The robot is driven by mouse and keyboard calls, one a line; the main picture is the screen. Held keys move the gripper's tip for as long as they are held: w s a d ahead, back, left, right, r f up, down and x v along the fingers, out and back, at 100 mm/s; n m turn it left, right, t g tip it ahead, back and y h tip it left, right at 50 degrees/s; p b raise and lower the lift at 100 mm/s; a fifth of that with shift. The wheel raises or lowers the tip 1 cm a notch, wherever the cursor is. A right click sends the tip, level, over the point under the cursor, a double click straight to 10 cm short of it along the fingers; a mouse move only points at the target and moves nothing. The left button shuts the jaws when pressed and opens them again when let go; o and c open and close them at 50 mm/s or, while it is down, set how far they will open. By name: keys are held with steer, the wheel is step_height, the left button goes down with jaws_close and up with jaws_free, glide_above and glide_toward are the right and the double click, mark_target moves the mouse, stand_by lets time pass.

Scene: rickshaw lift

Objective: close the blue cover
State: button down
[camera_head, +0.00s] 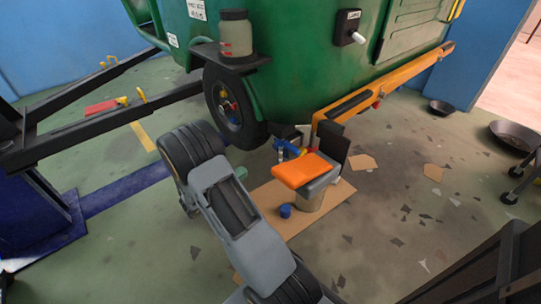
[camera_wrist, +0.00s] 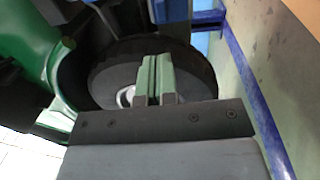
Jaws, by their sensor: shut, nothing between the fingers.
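I cannot tell for sure which thing is the blue cover. In the head view a small blue round piece (camera_head: 285,210) lies on the cardboard, and a blue part (camera_head: 287,149) shows below the green rickshaw (camera_head: 300,70), right of its wheel (camera_head: 226,103). My gripper (camera_wrist: 155,78) is in the wrist view, its two green fingers together and empty, in front of a dark round wheel (camera_wrist: 105,78) with a pale hub. In the head view my arm hides most of the gripper.
An orange-topped grey bin (camera_head: 304,169) stands on the cardboard (camera_head: 267,196). Black lift arms (camera_head: 100,120) reach to the rickshaw at left. An orange bar (camera_head: 400,72) runs along the rickshaw's lower edge. Dark pans (camera_head: 512,135) lie at right. The floor (camera_head: 400,220) at lower right has scattered flakes.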

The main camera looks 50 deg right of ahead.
mark_target(275, 149)
steer(key=shift+t, duration=0.3)
steer(key=shift+s+d+r+b, duration=0.2)
steer(key=shift+d+b, duration=0.25)
steer(key=shift+d, duration=1.85)
steer(key=shift+s+d+r+b, duration=0.2)
steer(key=shift+d+b, duration=0.25)
steer(key=shift+d, duration=1.85)
steer(key=shift+s+d+r+b, duration=0.2)
steer(key=shift+d+b, duration=0.25)
steer(key=shift+d, duration=1.85)
steer(key=shift+d, duration=0.1)
